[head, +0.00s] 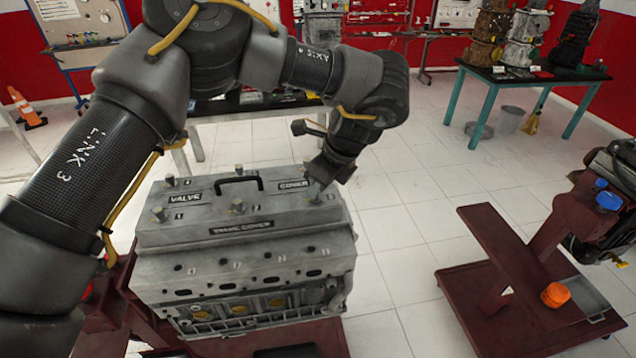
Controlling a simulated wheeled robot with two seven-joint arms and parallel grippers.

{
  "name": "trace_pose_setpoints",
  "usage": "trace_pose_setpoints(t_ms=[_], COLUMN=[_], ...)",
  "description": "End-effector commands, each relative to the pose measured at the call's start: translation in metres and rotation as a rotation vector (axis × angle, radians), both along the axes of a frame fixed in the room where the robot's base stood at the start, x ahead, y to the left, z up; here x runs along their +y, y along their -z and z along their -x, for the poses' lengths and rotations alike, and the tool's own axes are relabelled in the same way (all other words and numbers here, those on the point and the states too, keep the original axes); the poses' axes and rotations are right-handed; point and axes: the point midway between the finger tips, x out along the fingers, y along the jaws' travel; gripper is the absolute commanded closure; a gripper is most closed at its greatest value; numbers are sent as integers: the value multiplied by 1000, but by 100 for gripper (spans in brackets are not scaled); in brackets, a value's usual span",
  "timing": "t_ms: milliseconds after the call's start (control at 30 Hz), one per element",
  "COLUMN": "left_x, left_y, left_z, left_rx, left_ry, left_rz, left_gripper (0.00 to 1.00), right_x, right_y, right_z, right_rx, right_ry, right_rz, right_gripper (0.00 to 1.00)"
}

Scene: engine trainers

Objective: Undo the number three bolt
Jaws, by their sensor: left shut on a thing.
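The grey engine trainer (250,258) stands on a dark red stand, with its valve cover (205,232) on top. Several bolts stand on the cover: one at the front left (159,214), one at the front middle (238,205) and one at the front right (316,196). The front right bolt is third along its row and appears to be number three; its small mark is hard to read. My left gripper (319,180) points down at the cover's right end, shut on this bolt and hiding its upper part. My right gripper is not in view.
A black handle (238,181) rises from the middle of the cover. A dark red stand (512,250) with an orange cup (554,294) is at the right. A teal-legged table (530,80) carries other trainers at the back. White tiled floor between is clear.

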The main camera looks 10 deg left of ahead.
Motion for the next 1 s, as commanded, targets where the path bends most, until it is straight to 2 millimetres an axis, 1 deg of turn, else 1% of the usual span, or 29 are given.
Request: trace_pose_setpoints(t_ms=[33, 300, 500, 700, 1000], left_x=[-1, -1, -1, -1, -1], left_y=[-3, -3, -3, -1, 0], left_z=[-1, -4, -5, -6, -7], left_rx=[-2, -1, 0, 0, 1], left_ry=[-43, -292, -448, -563, -646], left_rz=[0, 0, 0, 1, 1], left_gripper=[100, 100, 100, 100, 100], right_x=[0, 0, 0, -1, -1], right_y=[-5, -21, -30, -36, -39], right_z=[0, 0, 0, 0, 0], right_rx=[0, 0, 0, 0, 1], right_ry=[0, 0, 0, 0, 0], right_rz=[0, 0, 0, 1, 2], right_gripper=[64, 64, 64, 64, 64])
